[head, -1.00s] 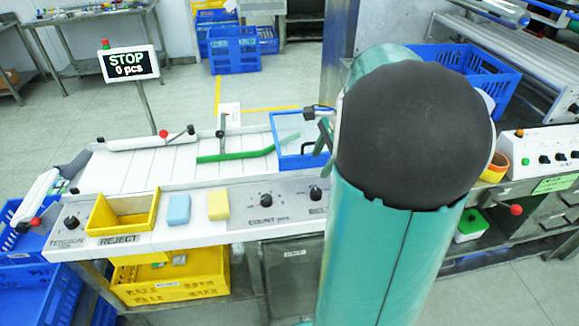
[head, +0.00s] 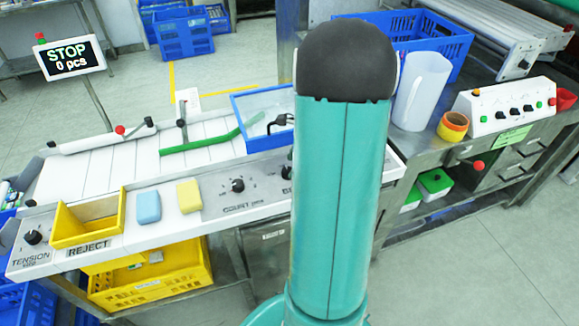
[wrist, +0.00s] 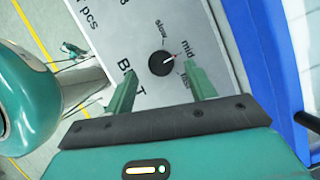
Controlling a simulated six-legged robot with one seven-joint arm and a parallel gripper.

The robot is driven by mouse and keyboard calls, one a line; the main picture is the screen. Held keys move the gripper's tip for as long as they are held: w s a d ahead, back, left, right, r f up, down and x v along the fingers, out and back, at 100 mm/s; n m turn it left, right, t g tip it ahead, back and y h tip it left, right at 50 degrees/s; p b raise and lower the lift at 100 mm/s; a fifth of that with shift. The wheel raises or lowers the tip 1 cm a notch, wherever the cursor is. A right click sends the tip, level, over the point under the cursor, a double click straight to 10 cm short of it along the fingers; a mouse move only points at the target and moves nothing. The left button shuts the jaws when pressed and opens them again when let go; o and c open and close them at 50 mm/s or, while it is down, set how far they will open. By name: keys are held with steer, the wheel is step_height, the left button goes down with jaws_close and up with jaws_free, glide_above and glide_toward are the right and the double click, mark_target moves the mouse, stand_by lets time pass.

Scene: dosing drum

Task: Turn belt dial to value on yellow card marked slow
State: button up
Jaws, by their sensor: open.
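The belt dial (wrist: 162,63) is a round black knob on a grey panel in the wrist view, with the labels "slow", "mid" and a third I cannot read around it. Its white mark points toward "mid". My gripper (wrist: 161,71) is open, its two green fingers on either side of the dial in the picture; I cannot tell how far above the panel they are. In the head view the belt dial (head: 287,171) shows only at its edge, mostly hidden by my arm. I see no yellow card with a readable "slow" mark.
The count dial (head: 237,185) is left of the belt dial. A blue block (head: 148,207), a yellow block (head: 189,196) and a yellow reject bin (head: 88,225) stand further left. A blue-rimmed tray (head: 262,115) lies behind. The display (head: 70,58) reads STOP, 0 pcs.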

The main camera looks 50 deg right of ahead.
mark_target(287, 170)
steer(key=shift+x, duration=1.4)
steer(key=shift+w, duration=0.1)
steer(key=c, duration=1)
steer(key=shift+o, duration=0.2)
steer(key=shift+n, duration=0.4)
steer(key=n, duration=0.1)
steer(key=n+g, duration=0.1)
steer(key=n, duration=0.1)
steer(key=n+g, duration=0.1)
steer(key=n, duration=0.1)
steer(key=shift+w+d+y, duration=0.1)
steer(key=shift+w+y, duration=0.15)
steer(key=shift+y, duration=0.15)
steer(key=n+g, duration=0.2)
steer(key=n, duration=0.4)
steer(key=shift+w+r, duration=0.1)
